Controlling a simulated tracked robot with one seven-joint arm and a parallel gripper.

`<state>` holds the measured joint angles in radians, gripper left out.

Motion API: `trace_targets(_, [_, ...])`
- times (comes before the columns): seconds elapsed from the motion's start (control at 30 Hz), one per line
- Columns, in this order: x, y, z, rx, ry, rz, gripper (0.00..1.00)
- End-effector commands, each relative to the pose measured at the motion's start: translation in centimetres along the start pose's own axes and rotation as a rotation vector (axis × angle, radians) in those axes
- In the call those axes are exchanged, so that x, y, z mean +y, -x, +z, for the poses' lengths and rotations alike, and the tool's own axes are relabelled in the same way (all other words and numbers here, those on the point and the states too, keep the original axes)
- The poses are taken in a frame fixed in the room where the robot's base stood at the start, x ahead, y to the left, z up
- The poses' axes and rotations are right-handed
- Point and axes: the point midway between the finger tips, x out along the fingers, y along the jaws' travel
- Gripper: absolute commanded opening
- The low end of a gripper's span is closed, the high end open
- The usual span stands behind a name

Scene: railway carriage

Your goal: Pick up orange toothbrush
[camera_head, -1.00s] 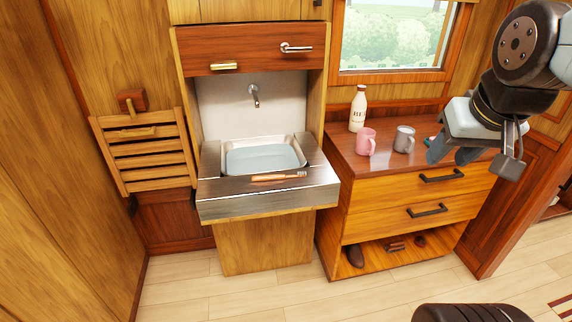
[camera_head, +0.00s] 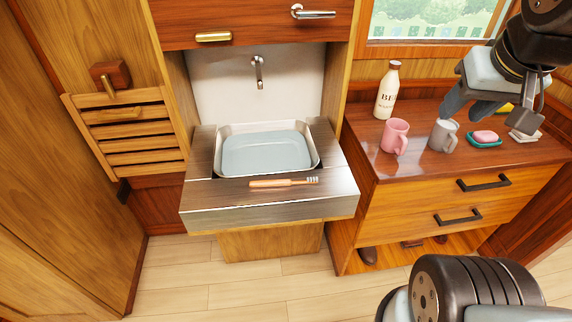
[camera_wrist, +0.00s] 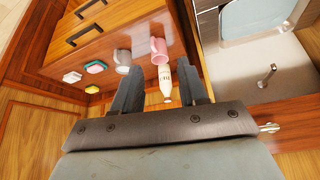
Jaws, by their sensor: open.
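The orange toothbrush (camera_head: 284,182) lies flat on the front ledge of the sink counter (camera_head: 215,197), just in front of the basin, with its bristles at the right end. My gripper (camera_head: 466,110) is in the upper right of the head view, above the dresser, to the right of and higher than the toothbrush. In the wrist view my gripper (camera_wrist: 160,92) shows two fingers spread apart with nothing held between them. The toothbrush does not show in the wrist view.
On the dresser (camera_head: 400,167) stand a bottle (camera_head: 387,92), a pink mug (camera_head: 395,136), a grey mug (camera_head: 443,135) and a pink soap in a teal dish (camera_head: 485,138). The metal basin (camera_head: 265,150) holds water. A folded slatted rack (camera_head: 130,133) hangs at left.

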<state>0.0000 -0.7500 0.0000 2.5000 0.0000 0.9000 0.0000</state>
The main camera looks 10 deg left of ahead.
Motion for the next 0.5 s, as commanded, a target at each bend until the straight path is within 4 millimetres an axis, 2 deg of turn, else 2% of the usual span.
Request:
trace_targets(0.2, [0.0, 0.0, 0.0, 0.0, 0.0, 0.0, 0.43])
trace_targets(0.27, [0.0, 0.0, 0.0, 0.0, 0.002, 0.0, 0.48])
trace_targets(0.33, [-0.2, -0.1, -0.2, -0.005, 0.016, -0.001, 0.48])
trace_targets(0.47, [-1.2, -0.9, -1.2, -0.032, 0.101, -0.004, 0.48])
trace_targets(0.5, [-2.1, -1.4, -1.7, -0.047, 0.144, -0.007, 0.48])
